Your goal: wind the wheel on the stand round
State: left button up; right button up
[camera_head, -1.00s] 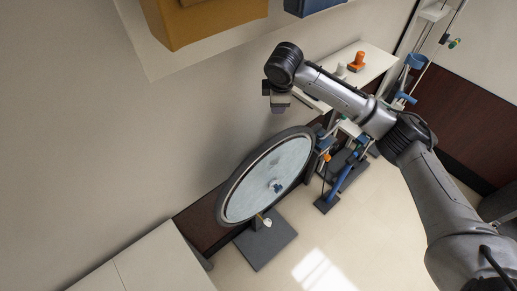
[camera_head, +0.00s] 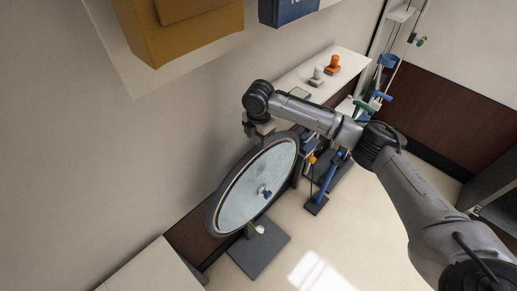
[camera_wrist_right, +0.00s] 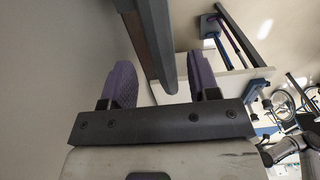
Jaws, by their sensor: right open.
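The wheel (camera_head: 243,190) is a large disc with a pale grey face and a dark rim, standing tilted on a dark floor stand (camera_head: 262,252) beside the wall. A small blue and white hub part (camera_head: 264,191) sits on its face. My right gripper (camera_head: 262,131) is open at the wheel's upper edge, pointing down, partly hidden by its wrist. In the right wrist view, my gripper (camera_wrist_right: 161,80) shows two purple pads apart, with a dark bar, apparently the wheel's rim (camera_wrist_right: 152,35), between them in the picture. I cannot tell whether they touch. My left gripper is not in view.
A white shelf (camera_head: 292,80) along the wall holds an orange-topped item (camera_head: 332,65) and a white one (camera_head: 317,76). A blue-posted stand (camera_head: 325,182) is right of the wheel. A yellow box (camera_head: 180,30) is overhead. The floor in front is clear.

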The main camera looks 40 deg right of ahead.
aim_at(259, 145)
jog(key=shift+f, duration=3.4)
grip_shut()
